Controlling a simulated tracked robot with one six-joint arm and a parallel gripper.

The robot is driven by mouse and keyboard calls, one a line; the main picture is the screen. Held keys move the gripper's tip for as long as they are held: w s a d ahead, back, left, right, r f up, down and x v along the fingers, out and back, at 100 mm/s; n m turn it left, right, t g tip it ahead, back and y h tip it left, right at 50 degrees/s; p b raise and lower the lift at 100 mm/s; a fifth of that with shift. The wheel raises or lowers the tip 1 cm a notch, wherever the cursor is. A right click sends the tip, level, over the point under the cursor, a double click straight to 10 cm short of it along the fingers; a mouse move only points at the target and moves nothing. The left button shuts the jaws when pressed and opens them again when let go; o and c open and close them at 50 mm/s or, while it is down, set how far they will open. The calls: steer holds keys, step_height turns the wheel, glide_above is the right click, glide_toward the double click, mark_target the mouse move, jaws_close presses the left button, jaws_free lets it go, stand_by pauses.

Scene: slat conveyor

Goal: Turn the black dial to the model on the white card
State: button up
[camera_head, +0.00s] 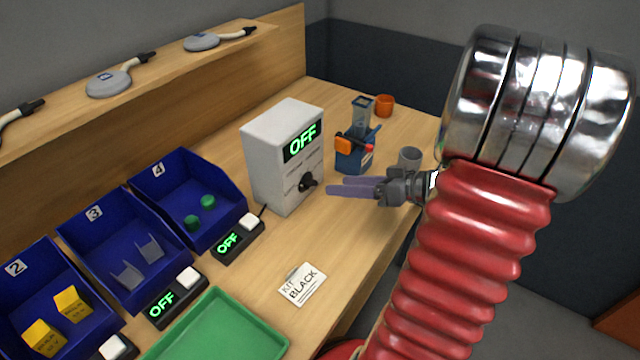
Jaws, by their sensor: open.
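The black dial (307,182) sits low on the front of a white box (268,160) whose green display reads OFF. The white card (303,285) lies flat on the table in front of the box and reads KIT BLACK; smaller print on it is too small to read. My gripper (330,187) is open and empty, its purple fingers pointing left, with the tips just right of the dial. They look apart from it, but the depth gap is hard to judge. The dial's pointer direction is too small to tell.
Blue bins numbered 2, 3 (125,250) and 4 (185,200) stand at left, with button boxes reading OFF in front. A green tray (220,330) lies at the front. A blue device (354,150), grey cup (409,158) and orange cup (384,105) stand behind my gripper.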

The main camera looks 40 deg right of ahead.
mark_target(315, 184)
steer(key=shift+x, duration=4)
steer(key=shift+c, duration=0.6)
steer(key=shift+d, duration=0.1)
steer(key=c, duration=0.9)
